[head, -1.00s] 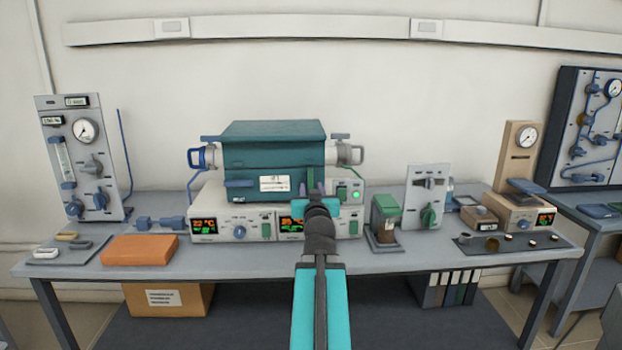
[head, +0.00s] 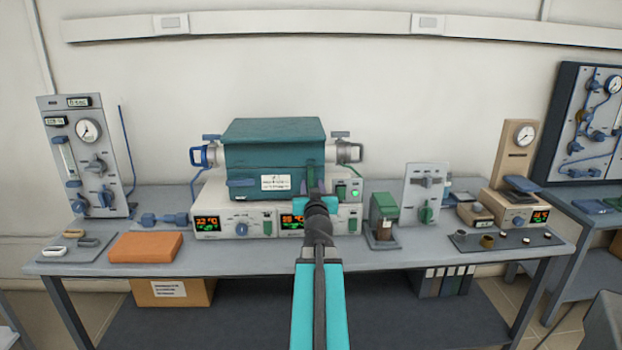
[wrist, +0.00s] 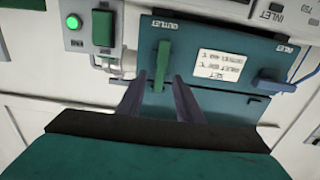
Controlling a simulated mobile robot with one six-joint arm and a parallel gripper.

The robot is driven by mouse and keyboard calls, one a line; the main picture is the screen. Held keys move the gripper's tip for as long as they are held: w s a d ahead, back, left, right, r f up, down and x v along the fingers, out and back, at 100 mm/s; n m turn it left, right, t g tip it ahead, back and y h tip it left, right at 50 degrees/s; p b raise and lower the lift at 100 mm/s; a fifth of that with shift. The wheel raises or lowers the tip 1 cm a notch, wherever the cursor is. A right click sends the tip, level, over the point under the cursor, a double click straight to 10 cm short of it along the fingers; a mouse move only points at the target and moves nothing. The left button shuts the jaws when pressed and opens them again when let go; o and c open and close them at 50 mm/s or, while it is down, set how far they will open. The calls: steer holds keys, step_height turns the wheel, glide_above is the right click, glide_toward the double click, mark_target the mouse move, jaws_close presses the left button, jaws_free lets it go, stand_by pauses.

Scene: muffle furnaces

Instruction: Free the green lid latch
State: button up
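The green lid latch (wrist: 162,65) is an upright bar on the front of the teal tube furnace (head: 265,150). In the head view the latch (head: 311,174) shows at the furnace's front right, just above my gripper. My gripper (wrist: 157,82) is open in the wrist view. Its two fingertips are spread close to the latch's near end, one on each side in the picture. I cannot tell whether either finger touches it. A blue latch (wrist: 272,82) sits on the other side of a white label (wrist: 220,65). In the head view my arm hides part of the controllers.
White controllers with lit displays (head: 221,225) stand beneath the furnace. A green-topped box (head: 384,212) and a grey valve panel (head: 423,192) stand to the right. An orange block (head: 145,247) lies to the left. Blue tubing runs along the furnace's left end.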

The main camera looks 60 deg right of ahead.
mark_target(311, 180)
steer(key=shift+x, duration=1.6)
